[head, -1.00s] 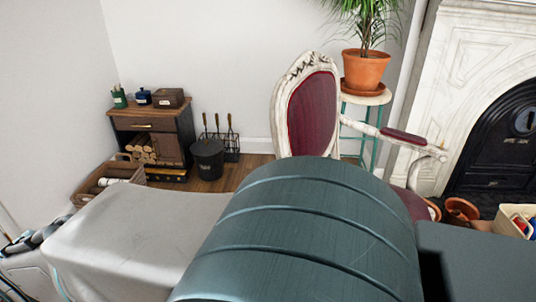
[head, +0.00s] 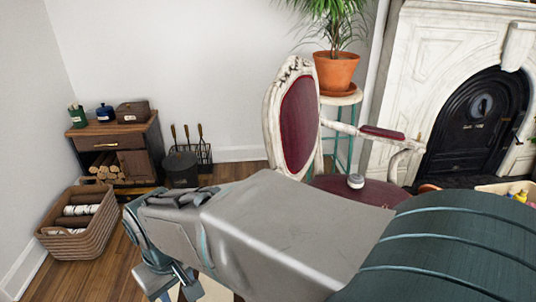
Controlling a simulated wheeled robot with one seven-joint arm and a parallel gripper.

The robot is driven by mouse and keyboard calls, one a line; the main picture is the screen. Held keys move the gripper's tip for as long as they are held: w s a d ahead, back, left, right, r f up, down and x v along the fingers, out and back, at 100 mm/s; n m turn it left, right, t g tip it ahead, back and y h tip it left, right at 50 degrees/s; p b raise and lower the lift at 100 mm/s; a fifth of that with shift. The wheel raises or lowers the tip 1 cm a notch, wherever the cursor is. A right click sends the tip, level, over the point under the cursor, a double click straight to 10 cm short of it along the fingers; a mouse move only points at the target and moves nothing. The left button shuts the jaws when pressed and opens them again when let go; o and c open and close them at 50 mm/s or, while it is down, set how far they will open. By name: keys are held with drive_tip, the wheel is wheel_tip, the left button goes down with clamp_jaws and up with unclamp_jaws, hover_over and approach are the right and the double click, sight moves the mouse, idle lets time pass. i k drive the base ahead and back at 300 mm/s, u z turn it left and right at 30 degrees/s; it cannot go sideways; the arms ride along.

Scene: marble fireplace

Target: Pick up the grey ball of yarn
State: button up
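A small pale grey round thing (head: 356,181) sits on the dark red chair seat (head: 375,192); it may be the grey ball of yarn, but it is too small to be sure. My gripper (head: 168,284) is at the lower left of the head view, at the end of my arm and pointing down. It is well to the left of the chair. Its fingertips are not clear, so I cannot tell whether it is open or shut. My arm crosses the lower middle and right, hiding the floor and the front of the chair.
A wicker basket (head: 95,238) with rolls stands on the wooden floor at left. Behind it are a small cabinet (head: 135,135) with firewood and a black bucket (head: 180,169). A potted plant (head: 337,70) stands behind the chair. The fireplace (head: 425,60) and a box (head: 490,188) are at right.

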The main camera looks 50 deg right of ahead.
sight(356, 181)
drive_tip(key=i, duration=0.85)
drive_tip(key=z, duration=2.85)
drive_tip(key=i, duration=0.5)
